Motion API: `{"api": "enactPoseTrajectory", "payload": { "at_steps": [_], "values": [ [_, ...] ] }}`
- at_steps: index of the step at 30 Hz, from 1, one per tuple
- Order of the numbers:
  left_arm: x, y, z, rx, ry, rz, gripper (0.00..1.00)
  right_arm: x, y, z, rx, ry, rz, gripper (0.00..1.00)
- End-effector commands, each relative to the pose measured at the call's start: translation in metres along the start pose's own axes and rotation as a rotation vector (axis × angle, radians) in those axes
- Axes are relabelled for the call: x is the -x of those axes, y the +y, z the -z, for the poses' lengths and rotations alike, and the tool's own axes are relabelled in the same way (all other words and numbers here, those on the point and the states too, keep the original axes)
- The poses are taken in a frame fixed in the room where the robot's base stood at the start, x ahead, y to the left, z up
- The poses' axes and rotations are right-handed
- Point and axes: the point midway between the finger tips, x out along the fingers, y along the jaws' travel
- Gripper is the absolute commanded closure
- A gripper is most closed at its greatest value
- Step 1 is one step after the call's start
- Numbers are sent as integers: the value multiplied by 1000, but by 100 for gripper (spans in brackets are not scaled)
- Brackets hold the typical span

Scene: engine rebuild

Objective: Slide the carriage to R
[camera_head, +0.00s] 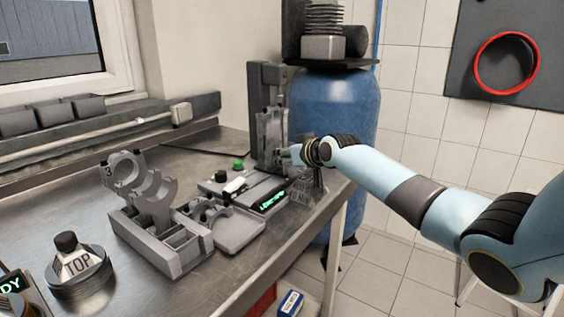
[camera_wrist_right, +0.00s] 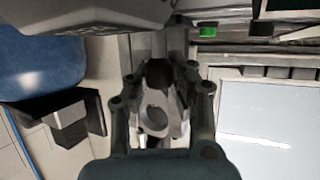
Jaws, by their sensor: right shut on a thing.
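A grey upright machine (camera_head: 267,90) stands at the table's far right corner, with a lighter block (camera_head: 270,128) low on its front. My right gripper (camera_head: 294,153) is at the right side of this machine. In the right wrist view, the fingers of my right gripper (camera_wrist_right: 160,108) are on both sides of a grey metal part (camera_wrist_right: 154,118) with a round opening, and they are shut on it. I cannot tell whether this part is the carriage, and no R mark is readable. My left gripper is not in view.
A base with a green button (camera_head: 238,164) and a lit display (camera_head: 271,200) lies in front of the machine. A grey holder (camera_head: 160,240) with ring-shaped parts stands mid-table beside a shallow tray (camera_head: 240,234). A blue tank (camera_head: 340,105) stands close behind my right gripper.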

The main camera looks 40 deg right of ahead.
Motion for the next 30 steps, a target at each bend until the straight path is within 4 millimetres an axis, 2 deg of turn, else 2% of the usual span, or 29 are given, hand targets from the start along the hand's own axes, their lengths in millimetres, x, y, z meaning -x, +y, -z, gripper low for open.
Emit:
{"api": "enactPoseTrajectory", "payload": {
  "at_steps": [5,6,12,23,26,30],
  "values": [
    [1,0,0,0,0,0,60,0,0,-1,1,-3,-1,100],
    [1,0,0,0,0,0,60,0,0,-1,1,-3,-1,77],
    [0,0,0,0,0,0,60,0,0,0,1,-2,-1,54],
    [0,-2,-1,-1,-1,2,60,7,1,0,2,-1,0,54],
    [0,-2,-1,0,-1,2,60,20,1,-1,5,-1,-1,54],
    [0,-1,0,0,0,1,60,48,1,-1,7,-2,-1,54]
  ]
}}
